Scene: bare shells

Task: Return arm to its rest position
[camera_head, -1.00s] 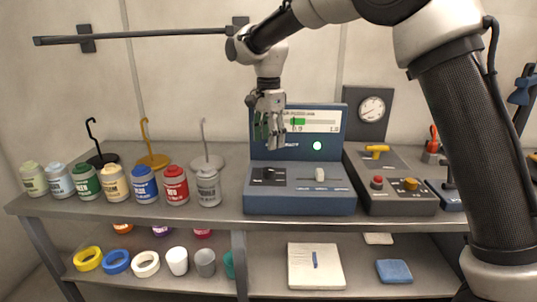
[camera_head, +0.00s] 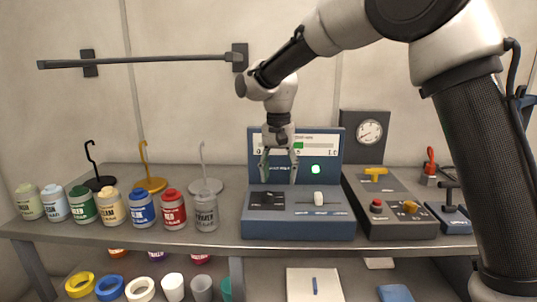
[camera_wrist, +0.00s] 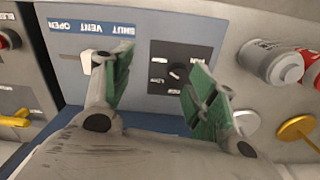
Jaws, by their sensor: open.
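My gripper (camera_head: 279,165) is open and empty, pointing down in front of the upright screen of the blue-grey console (camera_head: 300,226). In the wrist view its two green-padded fingers (camera_wrist: 160,98) stand wide apart over the console top. The console's black dial panel (camera_wrist: 178,72) shows between the fingers, with the dial beside the right finger. The white slider (camera_head: 318,198) is to the right of the dial panel in the head view. It also shows in the wrist view (camera_wrist: 87,62), partly behind the left finger. The fingers appear to touch nothing.
Several labelled bottles (camera_head: 141,207) line the shelf's left, with hook stands (camera_head: 150,183) behind them. A grey box with a red button and yellow knob (camera_head: 400,220) is right of the console. A gauge (camera_head: 369,132) stands behind. A dark bar (camera_head: 150,61) crosses the wall.

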